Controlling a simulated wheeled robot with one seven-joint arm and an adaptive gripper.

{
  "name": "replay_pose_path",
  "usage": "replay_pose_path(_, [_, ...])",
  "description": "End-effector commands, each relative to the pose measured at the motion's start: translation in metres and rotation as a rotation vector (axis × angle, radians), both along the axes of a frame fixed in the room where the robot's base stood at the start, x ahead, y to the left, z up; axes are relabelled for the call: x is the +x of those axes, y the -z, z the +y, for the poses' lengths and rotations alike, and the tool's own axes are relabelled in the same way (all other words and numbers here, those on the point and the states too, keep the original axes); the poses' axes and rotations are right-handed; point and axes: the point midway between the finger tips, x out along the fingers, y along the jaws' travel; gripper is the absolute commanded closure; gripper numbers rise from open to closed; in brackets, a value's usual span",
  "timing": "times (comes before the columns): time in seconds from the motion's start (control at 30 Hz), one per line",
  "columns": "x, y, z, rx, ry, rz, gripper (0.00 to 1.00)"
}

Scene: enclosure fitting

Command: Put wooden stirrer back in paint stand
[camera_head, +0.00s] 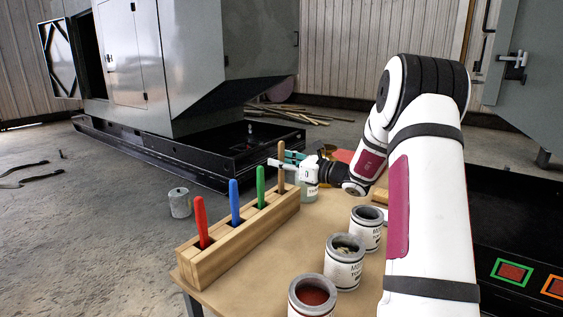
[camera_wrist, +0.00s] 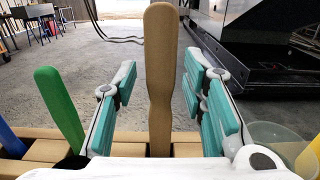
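The wooden stirrer (camera_head: 281,152) stands upright in the far end slot of the wooden paint stand (camera_head: 222,258). In the wrist view the tan stirrer (camera_wrist: 160,70) rises between my fingers, with its lower end in the stand (camera_wrist: 188,149). My gripper (camera_head: 280,163) is at the far end of the stand, level with the stirrer. In the wrist view my gripper (camera_wrist: 160,100) is open, its teal pads on either side of the stirrer with a visible gap on each side. The stirrer's bottom is hidden inside the slot.
Green (camera_head: 260,187), blue (camera_head: 234,202) and red (camera_head: 200,222) handles stand in the other slots. Paint cans (camera_head: 343,262) sit right of the stand on the table (camera_head: 268,270). A translucent container (camera_wrist: 275,139) is close right of my gripper. A small can (camera_head: 180,203) is beyond the table's left edge.

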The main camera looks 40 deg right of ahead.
Motion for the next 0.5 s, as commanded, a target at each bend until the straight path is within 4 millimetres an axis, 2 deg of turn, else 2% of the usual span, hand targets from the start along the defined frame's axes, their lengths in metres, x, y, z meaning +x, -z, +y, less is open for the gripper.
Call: replay_pose_path(0.5, [-0.09, 0.0, -0.034, 0.0, 0.005, 0.002, 0.62])
